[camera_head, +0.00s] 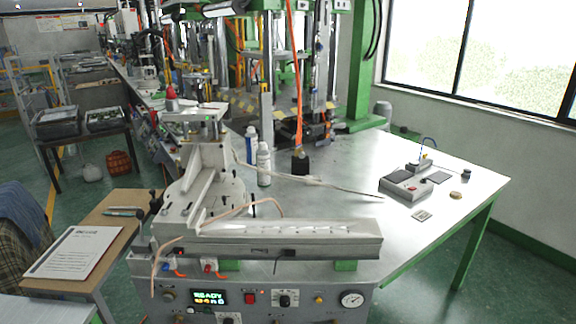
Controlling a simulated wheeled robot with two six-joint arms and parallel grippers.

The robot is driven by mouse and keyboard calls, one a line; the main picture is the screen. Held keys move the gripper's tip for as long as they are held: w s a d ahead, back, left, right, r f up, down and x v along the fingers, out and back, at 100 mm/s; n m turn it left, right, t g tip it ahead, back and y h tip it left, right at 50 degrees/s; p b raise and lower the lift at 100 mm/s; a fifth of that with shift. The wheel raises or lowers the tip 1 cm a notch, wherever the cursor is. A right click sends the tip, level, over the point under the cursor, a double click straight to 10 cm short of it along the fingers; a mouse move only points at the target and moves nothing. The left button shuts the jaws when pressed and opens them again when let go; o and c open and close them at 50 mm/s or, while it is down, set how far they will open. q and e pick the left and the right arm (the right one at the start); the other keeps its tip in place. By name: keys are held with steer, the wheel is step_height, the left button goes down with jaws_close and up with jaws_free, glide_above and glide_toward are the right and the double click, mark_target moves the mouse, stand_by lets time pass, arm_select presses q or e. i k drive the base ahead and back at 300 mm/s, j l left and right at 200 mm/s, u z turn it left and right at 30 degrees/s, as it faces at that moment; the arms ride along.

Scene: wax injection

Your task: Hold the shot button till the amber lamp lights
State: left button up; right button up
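The front panel of a machine (268,316) runs along the bottom. It carries a lit display (209,298) whose top line reads READY, a red switch or button (250,298), a dark knob (287,299), a small amber part (319,299) and a round gauge (352,299). I cannot tell whether the amber part is the lamp, or whether it is lit. No label shows which control is the shot button. The panel's lower edge is cut off. Neither of my grippers is in view.
A pale angled machine body (310,240) stands above the panel. A clipboard sheet (75,252) lies at left. The table's right end is mostly clear.

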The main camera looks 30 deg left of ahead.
mark_target(168, 298)
steer(key=u, duration=1.65)
